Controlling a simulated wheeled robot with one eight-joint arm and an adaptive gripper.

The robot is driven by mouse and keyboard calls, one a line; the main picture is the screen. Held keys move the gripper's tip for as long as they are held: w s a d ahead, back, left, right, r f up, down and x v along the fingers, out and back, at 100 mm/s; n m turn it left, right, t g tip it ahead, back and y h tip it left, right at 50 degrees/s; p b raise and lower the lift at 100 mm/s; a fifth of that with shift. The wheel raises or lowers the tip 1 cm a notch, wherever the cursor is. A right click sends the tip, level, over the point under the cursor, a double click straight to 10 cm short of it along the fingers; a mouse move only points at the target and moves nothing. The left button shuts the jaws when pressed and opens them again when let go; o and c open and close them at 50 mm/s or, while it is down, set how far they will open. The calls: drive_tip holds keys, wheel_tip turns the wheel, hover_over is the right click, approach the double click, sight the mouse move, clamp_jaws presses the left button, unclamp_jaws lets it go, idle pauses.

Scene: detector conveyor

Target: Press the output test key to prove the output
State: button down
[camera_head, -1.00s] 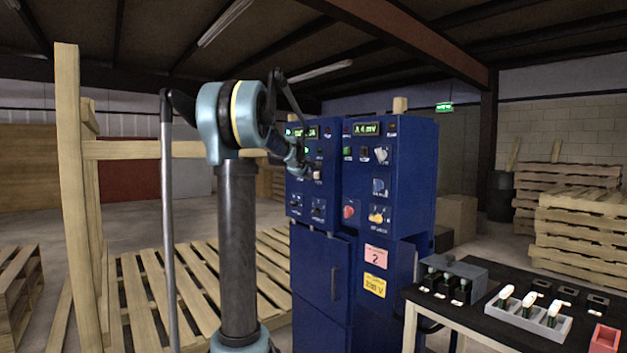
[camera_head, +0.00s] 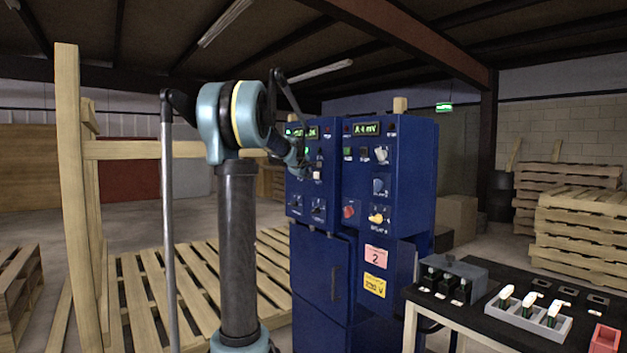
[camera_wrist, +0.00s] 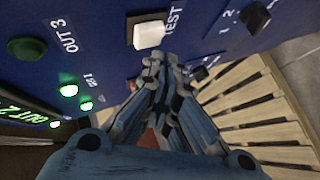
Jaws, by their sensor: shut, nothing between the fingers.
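The output test key is a white, square key labelled TEST (camera_wrist: 149,35) on the blue panel, at the top of the wrist view. It also shows as a small pale key (camera_head: 317,175) in the head view. My gripper (camera_wrist: 156,62) is shut and empty, its fingertips just below the key in the wrist picture. I cannot tell whether they touch it. In the head view my gripper (camera_head: 301,165) is beside the key, in front of the left cabinet. A green display reading OUT 2 (camera_wrist: 20,110) and lit green lamps (camera_wrist: 69,90) are at the left of the wrist view.
A dark green button (camera_wrist: 27,47) sits by the OUT 3 label. Black knobs (camera_wrist: 255,17) are to the right. The second cabinet's display (camera_head: 367,129) reads about 8.4 mV. A wooden pallet (camera_head: 180,285) lies on the floor; a black-topped table (camera_head: 470,320) stands right.

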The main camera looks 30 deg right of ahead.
drive_tip(key=shift+d, duration=0.15)
idle(0.4)
drive_tip(key=shift+d, duration=0.3)
drive_tip(key=shift+d, duration=0.5)
idle(0.9)
drive_tip(key=shift+a, duration=0.15)
drive_tip(key=shift+s+a, duration=0.1)
drive_tip(key=shift+a, duration=0.7)
drive_tip(key=shift+a, duration=0.1)
drive_tip(key=a, duration=0.4)
drive_tip(key=shift+s+a, duration=0.15)
drive_tip(key=shift+a, duration=0.25)
idle(0.8)
